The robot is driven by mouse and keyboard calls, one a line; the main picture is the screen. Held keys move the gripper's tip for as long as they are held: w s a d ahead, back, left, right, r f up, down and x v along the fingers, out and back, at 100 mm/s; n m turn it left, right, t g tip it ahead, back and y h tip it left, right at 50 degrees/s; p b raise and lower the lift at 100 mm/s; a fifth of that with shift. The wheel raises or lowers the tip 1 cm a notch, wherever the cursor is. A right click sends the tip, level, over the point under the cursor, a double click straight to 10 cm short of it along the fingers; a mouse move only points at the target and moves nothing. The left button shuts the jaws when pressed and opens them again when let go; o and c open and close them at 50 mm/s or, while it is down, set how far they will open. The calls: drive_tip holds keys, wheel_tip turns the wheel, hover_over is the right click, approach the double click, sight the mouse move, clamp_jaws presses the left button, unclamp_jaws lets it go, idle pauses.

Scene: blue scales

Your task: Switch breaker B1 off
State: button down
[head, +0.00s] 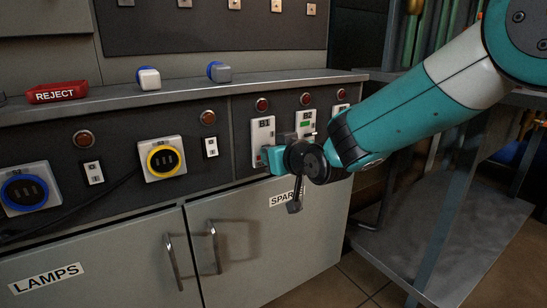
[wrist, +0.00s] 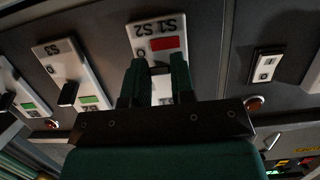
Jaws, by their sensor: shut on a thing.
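Breaker B1 (head: 263,128) is a white plate on the dark panel, left of breaker B2 (head: 306,121). My gripper (head: 268,158) is at the lower part of B1, covering its lever in the head view. In the wrist view, which is upside down, my gripper (wrist: 160,68) has its two fingers around the lever of the B1 plate (wrist: 146,45). The lever is mostly hidden between them. A red window (wrist: 169,43) shows on this plate, close to the fingertips. The neighbouring B2 plate shows a green window (head: 306,124).
Dark red lamps sit above the breakers, such as the one above B1 (head: 262,104). A third breaker (head: 341,109) is partly behind my arm. A yellow-ringed socket (head: 162,158) and small switch (head: 211,147) are to the left. A counter ledge (head: 290,82) juts out above.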

drive_tip(key=c, duration=1)
unclamp_jaws()
drive_tip(key=shift+o, duration=0.2)
drive_tip(key=p+v, duration=0.4)
drive_tip(key=v, duration=1.3)
drive_tip(key=shift+s+p, duration=0.2)
drive_tip(key=shift+p, duration=0.1)
drive_tip(key=shift+d+r, duration=0.1)
